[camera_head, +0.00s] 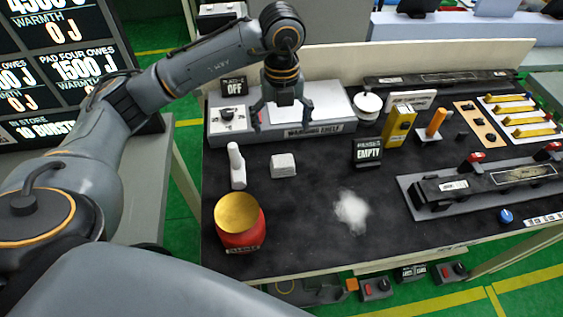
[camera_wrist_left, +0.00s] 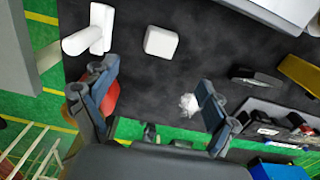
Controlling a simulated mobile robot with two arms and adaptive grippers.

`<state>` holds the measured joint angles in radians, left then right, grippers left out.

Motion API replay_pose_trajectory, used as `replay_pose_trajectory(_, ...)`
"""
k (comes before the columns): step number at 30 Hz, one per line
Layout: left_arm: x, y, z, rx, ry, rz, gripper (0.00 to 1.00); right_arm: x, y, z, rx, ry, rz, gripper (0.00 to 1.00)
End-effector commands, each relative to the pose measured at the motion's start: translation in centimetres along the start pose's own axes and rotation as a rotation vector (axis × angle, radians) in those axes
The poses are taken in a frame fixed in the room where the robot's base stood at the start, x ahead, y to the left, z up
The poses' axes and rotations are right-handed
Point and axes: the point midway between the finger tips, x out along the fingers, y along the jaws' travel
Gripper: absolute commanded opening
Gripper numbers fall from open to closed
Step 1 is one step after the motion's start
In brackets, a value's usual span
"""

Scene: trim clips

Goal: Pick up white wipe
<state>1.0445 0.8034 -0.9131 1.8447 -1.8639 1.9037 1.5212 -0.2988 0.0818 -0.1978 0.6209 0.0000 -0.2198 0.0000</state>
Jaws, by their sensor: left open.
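The white wipe appears to be the small white block (camera_head: 283,165) lying on the dark worktop; it also shows in the left wrist view (camera_wrist_left: 161,41). My left gripper (camera_head: 282,117) is open and empty, raised above the worktop and behind the block in the head view. Its spread fingers also show in the left wrist view (camera_wrist_left: 152,100), with the block beyond the fingertips and apart from them. My right gripper is in neither view.
A red pot with a yellow top (camera_head: 239,222) is in front. A white patch (camera_head: 352,211) lies to the right. The grey warming shelf (camera_head: 340,105) and EMPTY sign (camera_head: 367,152) stand behind.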

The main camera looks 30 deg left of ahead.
Motion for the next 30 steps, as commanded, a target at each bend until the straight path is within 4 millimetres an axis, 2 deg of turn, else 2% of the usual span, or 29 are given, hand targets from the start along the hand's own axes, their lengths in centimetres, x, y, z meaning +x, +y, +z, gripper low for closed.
replay_pose_trajectory(9,5.9,0.1,-0.1,0.000,0.005,0.006,0.87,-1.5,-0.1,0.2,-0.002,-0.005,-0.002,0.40)
replay_pose_trajectory(12,7.2,0.1,-0.1,0.002,0.005,0.004,0.87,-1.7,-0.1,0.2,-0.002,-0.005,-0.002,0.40)
replay_pose_trajectory(17,8.1,0.1,-0.2,0.003,0.004,0.003,0.87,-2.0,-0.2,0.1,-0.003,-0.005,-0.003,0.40)
replay_pose_trajectory(23,10.7,0.0,-0.3,0.003,0.006,0.006,0.87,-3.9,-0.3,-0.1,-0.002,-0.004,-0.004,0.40)
replay_pose_trajectory(27,12.6,-0.1,-0.3,0.003,0.004,0.002,0.87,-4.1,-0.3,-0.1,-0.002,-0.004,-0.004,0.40)
replay_pose_trajectory(30,13.1,-0.1,-0.2,0.003,0.003,0.002,0.87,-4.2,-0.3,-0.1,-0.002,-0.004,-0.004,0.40)
